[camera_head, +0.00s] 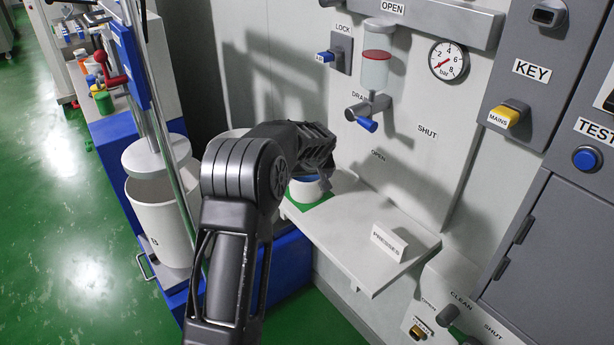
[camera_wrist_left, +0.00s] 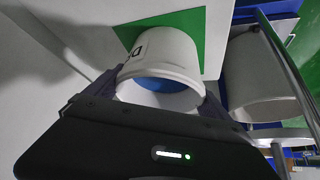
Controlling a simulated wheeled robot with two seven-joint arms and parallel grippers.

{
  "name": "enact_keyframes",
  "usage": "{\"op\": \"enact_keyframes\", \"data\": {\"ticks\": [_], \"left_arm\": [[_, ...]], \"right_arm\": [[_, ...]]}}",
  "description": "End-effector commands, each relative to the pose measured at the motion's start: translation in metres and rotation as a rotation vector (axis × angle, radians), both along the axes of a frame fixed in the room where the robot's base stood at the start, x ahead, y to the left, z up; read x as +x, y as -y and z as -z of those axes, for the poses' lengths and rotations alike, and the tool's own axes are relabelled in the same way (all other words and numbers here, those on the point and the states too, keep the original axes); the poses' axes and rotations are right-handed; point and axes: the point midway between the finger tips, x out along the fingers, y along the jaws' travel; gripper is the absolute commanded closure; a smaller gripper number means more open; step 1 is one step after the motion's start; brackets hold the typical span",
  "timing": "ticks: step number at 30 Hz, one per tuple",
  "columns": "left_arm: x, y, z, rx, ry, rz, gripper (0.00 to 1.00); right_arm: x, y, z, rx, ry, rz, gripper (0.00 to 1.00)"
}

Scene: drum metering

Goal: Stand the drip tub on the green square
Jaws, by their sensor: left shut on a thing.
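The drip tub (camera_wrist_left: 168,50) is a small white cup with a blue inside and dark lettering on its wall. It also shows in the head view (camera_head: 306,190), partly hidden by my left gripper (camera_head: 318,168). My left gripper is shut on the tub, with a finger on each side in the left wrist view. The green square (camera_head: 297,207) lies on a pale shelf, and the tub is over it. In the left wrist view green (camera_wrist_left: 196,22) shows around the tub's base. I cannot tell whether the base touches it. My right gripper is out of view.
The pale shelf (camera_head: 345,235) carries a PRESSES sign (camera_head: 388,242) toward its right end. A drain tap with a blue handle (camera_head: 367,124) and a sight glass (camera_head: 375,70) are on the wall above. A large white drum (camera_head: 160,220) stands to the left.

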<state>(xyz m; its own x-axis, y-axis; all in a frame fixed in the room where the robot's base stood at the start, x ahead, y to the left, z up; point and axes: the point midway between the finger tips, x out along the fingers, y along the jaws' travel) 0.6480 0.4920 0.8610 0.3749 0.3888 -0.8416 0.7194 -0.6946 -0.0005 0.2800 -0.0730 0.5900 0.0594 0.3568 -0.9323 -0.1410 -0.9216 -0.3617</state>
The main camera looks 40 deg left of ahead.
Motion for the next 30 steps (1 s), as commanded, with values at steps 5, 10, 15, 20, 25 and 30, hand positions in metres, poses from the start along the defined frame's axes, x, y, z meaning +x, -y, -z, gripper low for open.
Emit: {"op": "enact_keyframes", "data": {"ticks": [5,10,15,20,25,30], "left_arm": [[0.000,0.000,-0.001,0.001,0.002,0.001,0.58],[0.000,0.000,0.003,0.000,0.000,0.000,0.06],[0.000,0.000,0.002,0.000,0.000,0.000,0.00],[0.000,0.000,0.002,0.000,0.000,0.000,0.00],[-0.001,0.003,-0.005,0.000,0.001,0.001,0.00],[-0.011,0.013,-0.027,0.000,0.003,0.002,0.00]], "right_arm": [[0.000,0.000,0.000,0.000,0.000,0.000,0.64],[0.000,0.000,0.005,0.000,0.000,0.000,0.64],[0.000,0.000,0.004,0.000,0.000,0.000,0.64],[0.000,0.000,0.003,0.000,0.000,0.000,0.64],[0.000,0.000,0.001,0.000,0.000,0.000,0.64],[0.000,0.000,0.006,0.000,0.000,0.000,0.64]]}}
